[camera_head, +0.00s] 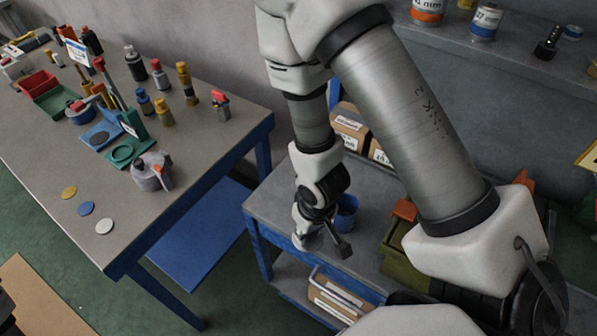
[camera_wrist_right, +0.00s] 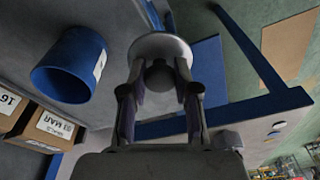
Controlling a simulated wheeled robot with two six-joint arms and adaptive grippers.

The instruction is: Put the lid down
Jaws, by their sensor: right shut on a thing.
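A pale grey round lid (camera_wrist_right: 152,44) with a round knob shows in the right wrist view. My right gripper (camera_wrist_right: 160,85) is shut on the lid's knob, one finger on each side. In the head view my right gripper (camera_head: 325,237) points down over the left end of the blue-framed bench, and the lid (camera_head: 306,242) shows partly behind it. I cannot tell whether the lid touches the bench top. A blue round container (camera_head: 347,212) stands just right of the gripper, and it also shows in the right wrist view (camera_wrist_right: 62,82), apart from the lid. My left gripper is not in view.
Cardboard boxes (camera_head: 349,122) stand at the back of the bench (camera_head: 270,200). An olive bin (camera_head: 400,268) stands to the right. A grey table (camera_head: 110,235) with several tools and coloured discs is at the left, across a gap.

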